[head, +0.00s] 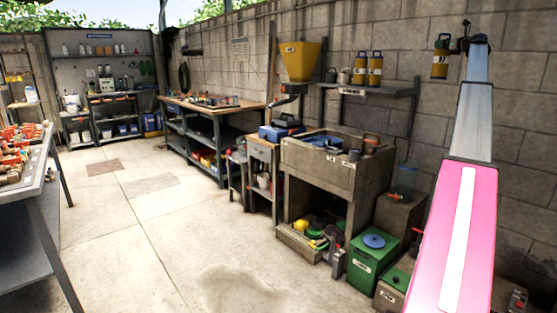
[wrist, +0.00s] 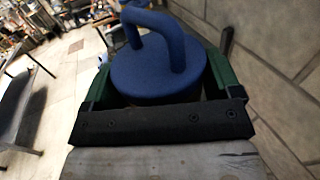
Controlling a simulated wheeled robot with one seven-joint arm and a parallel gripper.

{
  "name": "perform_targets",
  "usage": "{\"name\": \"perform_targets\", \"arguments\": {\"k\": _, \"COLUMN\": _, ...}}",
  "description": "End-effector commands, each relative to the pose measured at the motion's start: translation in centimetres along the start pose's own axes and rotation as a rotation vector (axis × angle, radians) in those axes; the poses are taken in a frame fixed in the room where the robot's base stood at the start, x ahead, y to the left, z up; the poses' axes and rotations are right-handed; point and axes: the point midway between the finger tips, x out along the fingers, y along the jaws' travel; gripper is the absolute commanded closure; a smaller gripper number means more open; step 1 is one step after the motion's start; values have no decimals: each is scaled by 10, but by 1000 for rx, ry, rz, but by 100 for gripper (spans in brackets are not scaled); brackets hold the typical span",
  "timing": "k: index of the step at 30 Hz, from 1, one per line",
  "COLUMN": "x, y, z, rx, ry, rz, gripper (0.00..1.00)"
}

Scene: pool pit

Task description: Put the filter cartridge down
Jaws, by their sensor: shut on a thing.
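In the wrist view, the filter cartridge shows as a round blue top (wrist: 150,75) with a thick blue loop handle. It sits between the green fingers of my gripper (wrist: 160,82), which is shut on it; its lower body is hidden. In the head view, my arm reaches up at the right, and a yellow canister with a dark top (head: 440,65) shows at its far end, high in front of the block wall. This appears to be the held cartridge. My gripper (head: 457,44) is small and dark there.
Two similar yellow canisters (head: 375,70) stand on a wall shelf (head: 397,92) to the left. Below are a stone sink (head: 315,172), a green box (head: 360,268) and a blue-tinted clear container (head: 404,180). A workbench (head: 30,185) stands at left. The middle floor is clear.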

Motion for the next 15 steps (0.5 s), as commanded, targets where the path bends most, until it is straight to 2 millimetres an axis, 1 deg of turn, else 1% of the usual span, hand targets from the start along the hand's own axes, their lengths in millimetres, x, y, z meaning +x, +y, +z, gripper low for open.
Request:
{"name": "perform_targets", "arguments": {"k": 1, "x": -1, "y": 6, "z": -6, "rx": 0, "ry": -2, "rz": 4, "gripper": 74}}
{"name": "perform_targets", "arguments": {"k": 7, "x": 2, "y": 27, "z": -39, "rx": 0, "ry": -1, "rz": 25, "gripper": 74}}
{"name": "perform_targets", "arguments": {"k": 9, "x": 4, "y": 38, "z": -55, "rx": 0, "ry": -1, "rz": 35, "gripper": 74}}
{"name": "perform_targets", "arguments": {"k": 11, "x": 5, "y": 46, "z": -67, "rx": 1, "ry": -1, "rz": 44, "gripper": 74}}
{"name": "perform_targets", "arguments": {"k": 12, "x": 5, "y": 54, "z": -78, "rx": 1, "ry": -1, "rz": 51, "gripper": 74}}
{"name": "perform_targets", "arguments": {"k": 14, "x": 7, "y": 66, "z": -95, "rx": 0, "ry": 0, "rz": 62, "gripper": 74}}
{"name": "perform_targets", "arguments": {"k": 15, "x": 8, "y": 78, "z": -110, "rx": 2, "ry": 0, "rz": 73, "gripper": 74}}
